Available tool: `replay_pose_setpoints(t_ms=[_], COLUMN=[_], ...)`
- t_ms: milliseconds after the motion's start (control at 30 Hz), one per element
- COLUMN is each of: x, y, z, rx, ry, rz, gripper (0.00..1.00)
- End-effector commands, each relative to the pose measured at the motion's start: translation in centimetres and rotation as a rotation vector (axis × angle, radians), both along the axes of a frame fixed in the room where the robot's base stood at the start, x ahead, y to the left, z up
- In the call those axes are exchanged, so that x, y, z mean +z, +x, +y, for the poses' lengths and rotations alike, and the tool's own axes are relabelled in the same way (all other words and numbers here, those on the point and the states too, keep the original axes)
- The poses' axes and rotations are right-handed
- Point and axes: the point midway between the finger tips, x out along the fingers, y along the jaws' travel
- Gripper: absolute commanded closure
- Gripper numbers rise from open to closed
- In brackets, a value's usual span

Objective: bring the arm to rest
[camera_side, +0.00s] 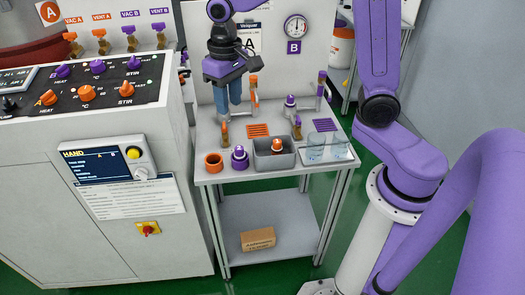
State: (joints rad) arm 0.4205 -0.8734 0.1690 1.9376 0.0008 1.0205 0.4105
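My gripper (228,98) hangs pointing down over the back left of the small grey table (225,174), in front of the white back panel. Its two blue fingers appear close together, and the gap between them is too small to judge. I see nothing clearly held in it. The fingertips are above or near the tabletop; the exact height is unclear. My purple arm reaches in from the right.
An orange ring (214,163), a purple-topped piece (239,158), a grey bin (274,163) holding an orange-capped item, and clear beakers (315,146) line the table's front. Orange and purple valves stand behind. A control console (110,185) stands left. A cardboard box (258,239) lies on the lower shelf.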

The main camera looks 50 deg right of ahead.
Motion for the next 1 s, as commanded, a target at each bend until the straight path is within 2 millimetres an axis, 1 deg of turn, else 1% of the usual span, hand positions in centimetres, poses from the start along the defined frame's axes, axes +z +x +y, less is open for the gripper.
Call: replay_pose_setpoints(t_ms=[33,167,300,467,600,700,833,900,1000], x=[0.1,0.2,0.1,-0.2,-0.7,-1.1,-1.5,-1.7,-1.8], y=[-1.6,-5.5,-9.8,-14.6,-18.7,-21.2,-23.5,-24.2,-24.8], z=[0.3,0.9,0.9,0.3,-0.8,-1.7,-2.7,-3.0,-3.3], rx=[0.065,0.226,0.4,0.597,0.769,0.88,0.986,1.023,1.051], ry=[0.0,0.001,0.002,0.003,0.004,0.005,0.005,0.005,0.006], rz=[-0.001,-0.005,-0.007,-0.012,-0.014,-0.016,-0.017,-0.017,-0.018], gripper=[0.63,0.63,0.63,0.63,0.63,0.63,0.63,0.63,0.63])
